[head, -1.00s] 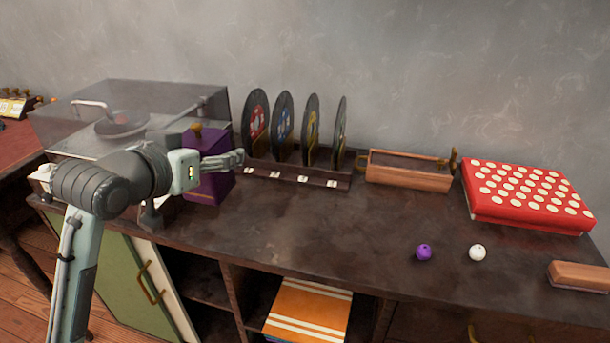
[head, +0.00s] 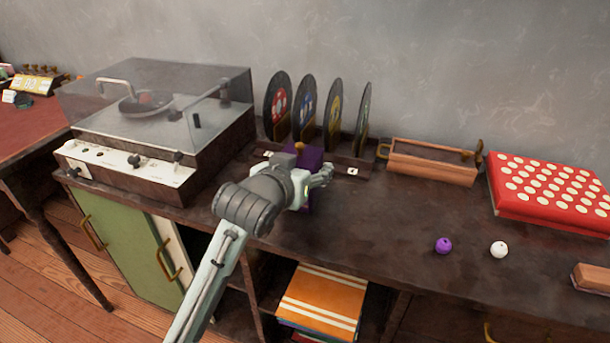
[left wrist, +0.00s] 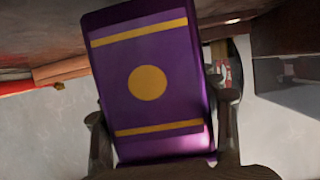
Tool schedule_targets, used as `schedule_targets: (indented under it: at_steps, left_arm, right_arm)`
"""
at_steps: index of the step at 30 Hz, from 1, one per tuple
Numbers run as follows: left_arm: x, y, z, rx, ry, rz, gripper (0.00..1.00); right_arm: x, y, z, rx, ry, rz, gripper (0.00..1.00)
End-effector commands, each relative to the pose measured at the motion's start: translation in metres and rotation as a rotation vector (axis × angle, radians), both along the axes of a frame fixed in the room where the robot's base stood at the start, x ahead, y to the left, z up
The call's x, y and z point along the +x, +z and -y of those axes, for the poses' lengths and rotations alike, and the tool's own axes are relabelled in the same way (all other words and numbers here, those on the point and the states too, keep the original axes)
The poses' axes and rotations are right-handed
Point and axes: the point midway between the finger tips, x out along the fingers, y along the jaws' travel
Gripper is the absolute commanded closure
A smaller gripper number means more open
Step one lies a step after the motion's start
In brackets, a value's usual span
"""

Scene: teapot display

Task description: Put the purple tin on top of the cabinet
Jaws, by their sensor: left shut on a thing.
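The purple tin (head: 311,158) has a gold knob and stands in front of the record rack in the head view, largely hidden by my left arm. My left gripper (head: 318,178) is shut on it. In the left wrist view the tin (left wrist: 150,83) fills the middle, with a gold disc and two gold bands, between the two fingers (left wrist: 163,140). The dark wooden cabinet (head: 400,215) is under it. I cannot tell whether the tin touches the cabinet top. My right gripper is not in view.
A record player (head: 150,125) stands left of the tin, and a rack of upright records (head: 352,171) is right behind it. A wooden box (head: 432,168), red dotted case (head: 550,190), purple ball (head: 443,245) and white ball (head: 499,249) lie right. The middle top is clear.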

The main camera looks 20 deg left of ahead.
Motion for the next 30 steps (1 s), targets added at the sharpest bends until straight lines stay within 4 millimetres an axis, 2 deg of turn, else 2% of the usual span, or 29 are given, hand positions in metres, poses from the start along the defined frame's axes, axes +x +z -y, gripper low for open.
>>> schedule_targets:
  at_steps: [1, 4, 16, 17, 18, 22, 30]
  left_arm:
    - [-0.001, -0.009, 0.0, 0.001, 0.001, -0.003, 0.76]
    - [0.0, -0.019, 0.0, 0.001, 0.001, 0.0, 0.76]
    - [0.0, -0.024, -0.001, 0.0, 0.0, 0.002, 0.76]
    - [0.0, -0.026, -0.001, 0.0, 0.0, -0.001, 0.38]
    - [0.0, -0.025, -0.001, 0.0, 0.0, 0.0, 0.33]
    - [0.0, -0.025, -0.001, 0.0, 0.0, -0.001, 0.17]
    - [0.0, -0.025, -0.001, 0.0, 0.0, 0.0, 0.16]
  right_arm:
    - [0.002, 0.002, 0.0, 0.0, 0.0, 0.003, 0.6]
    - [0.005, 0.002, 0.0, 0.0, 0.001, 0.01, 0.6]
    - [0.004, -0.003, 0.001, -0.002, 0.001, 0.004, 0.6]
    - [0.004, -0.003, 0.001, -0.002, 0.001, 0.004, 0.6]
    - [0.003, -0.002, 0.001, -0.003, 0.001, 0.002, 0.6]
    - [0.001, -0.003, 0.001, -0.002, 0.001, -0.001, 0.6]
    - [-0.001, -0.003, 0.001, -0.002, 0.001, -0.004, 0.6]
